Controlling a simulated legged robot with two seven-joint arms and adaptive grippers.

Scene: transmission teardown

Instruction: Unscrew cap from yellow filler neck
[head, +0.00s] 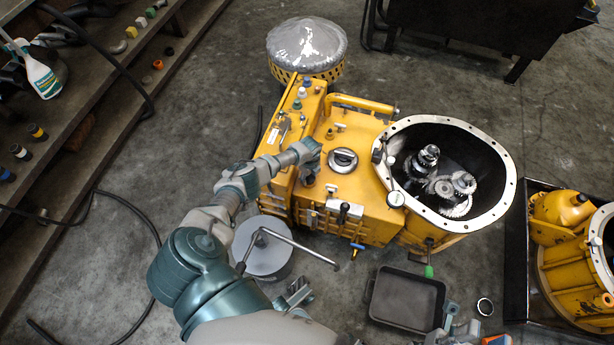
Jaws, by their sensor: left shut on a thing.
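The yellow transmission housing (370,190) stands on the floor in the middle of the head view. My left gripper (309,160) reaches in from the left over the housing's top and is shut on a small dark part, apparently the cap (308,178) of the filler neck. The fingers hide most of it, and the neck below cannot be made out. A round silver and black fitting (343,160) sits just right of the gripper, apart from it. Grey metal parts (452,329) at the bottom edge may belong to my right gripper; its fingers do not show clearly.
The open bell of the housing (505,170) shows gears inside. Shelves with a spray bottle (43,76) are at left. A second yellow housing (565,210) is at right.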

